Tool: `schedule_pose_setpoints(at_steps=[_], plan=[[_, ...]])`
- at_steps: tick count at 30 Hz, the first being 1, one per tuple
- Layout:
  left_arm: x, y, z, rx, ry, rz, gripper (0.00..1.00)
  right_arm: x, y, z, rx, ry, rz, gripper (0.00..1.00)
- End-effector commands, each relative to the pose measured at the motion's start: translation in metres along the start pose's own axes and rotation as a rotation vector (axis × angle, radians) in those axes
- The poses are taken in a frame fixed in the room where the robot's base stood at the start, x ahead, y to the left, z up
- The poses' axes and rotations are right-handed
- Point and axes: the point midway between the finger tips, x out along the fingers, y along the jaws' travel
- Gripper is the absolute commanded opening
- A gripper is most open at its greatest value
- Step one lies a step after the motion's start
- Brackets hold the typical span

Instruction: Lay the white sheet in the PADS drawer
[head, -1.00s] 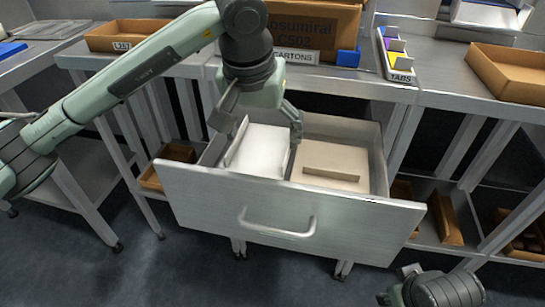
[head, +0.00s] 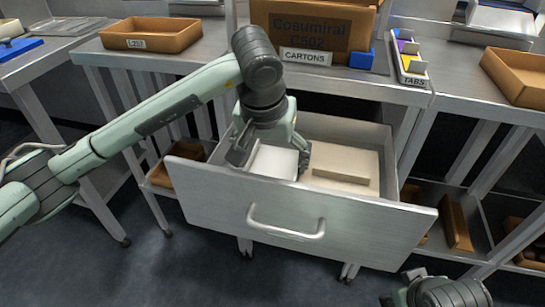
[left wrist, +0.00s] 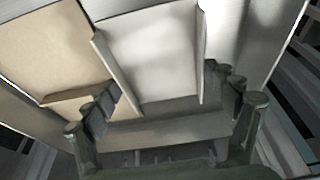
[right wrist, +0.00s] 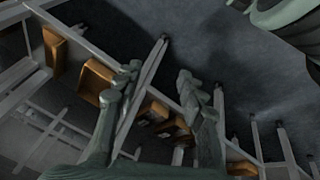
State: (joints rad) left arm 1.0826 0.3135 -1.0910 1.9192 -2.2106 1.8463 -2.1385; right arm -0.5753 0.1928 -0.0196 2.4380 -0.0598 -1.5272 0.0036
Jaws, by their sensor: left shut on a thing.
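The white sheet (head: 275,163) lies in the left part of an open grey drawer (head: 300,222). It also shows in the left wrist view (left wrist: 155,60), between two thin upright walls. My left gripper (head: 272,152) reaches down into the drawer from above, its fingers spread wide on both sides of the sheet and shut on it. The fingers hide part of the sheet's edges, and I cannot tell how firmly it rests on the bottom. No PADS label is readable on the drawer front. My right gripper (right wrist: 160,82) is open and empty, low at the right, away from the drawer.
A beige piece (head: 345,160) with a raised strip fills the drawer's right part. On the bench behind stand a CARTONS box (head: 312,30), a TABS tray (head: 408,62) and brown trays (head: 150,36). The drawer's front wall and handle stand out over open floor.

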Motion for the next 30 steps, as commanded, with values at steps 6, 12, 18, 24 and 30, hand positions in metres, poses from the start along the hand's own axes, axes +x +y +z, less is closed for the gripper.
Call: schedule_pose_setpoints(at_steps=[6, 12, 18, 24, 30], plan=[[0.001, 0.0, 0.0, 0.0, 0.0, 0.0, 0.73, 0.0, -0.003, -0.005, -0.002, 0.026, -0.005, 0.4], [0.001, 0.0, 0.0, 0.0, 0.0, 0.0, 1.0, -0.001, -0.003, -0.005, -0.002, 0.025, -0.005, 0.4], [0.001, 0.0, 0.0, 0.0, 0.0, 0.0, 1.0, -0.001, -0.002, -0.005, -0.002, 0.025, -0.004, 0.4], [-0.002, 0.0, -0.001, 0.0, 0.0, 0.0, 1.0, -0.002, 0.002, 0.003, 0.002, -0.012, 0.003, 0.4], [-0.037, 0.0, -0.003, 0.001, 0.008, -0.002, 1.0, -0.002, 0.004, 0.008, 0.004, -0.032, 0.008, 0.4]])
